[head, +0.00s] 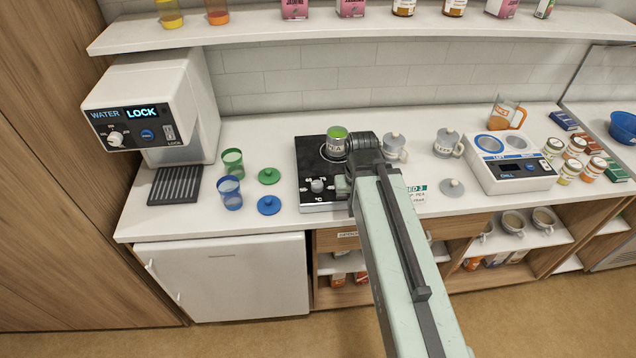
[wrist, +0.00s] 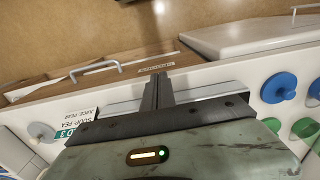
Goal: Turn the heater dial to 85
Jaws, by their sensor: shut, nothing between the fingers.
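The heater (head: 310,160) is a black hotplate on the counter in the head view, with a can with a green top (head: 337,140) on it. Its pale dial (head: 317,185) is on the front part, just left of my arm's end. The marks around the dial are too small to read surely. In the wrist view my gripper (wrist: 158,80) is shut and empty, its fingers pointing toward the counter's front edge and the drawer below. In the head view the fingertips are not clear. The dial is not visible in the wrist view.
A white water dispenser (head: 145,105) stands at the left. Green (head: 232,161) and blue cups (head: 230,192) with loose lids stand left of the heater. A shelf (head: 350,27) runs above.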

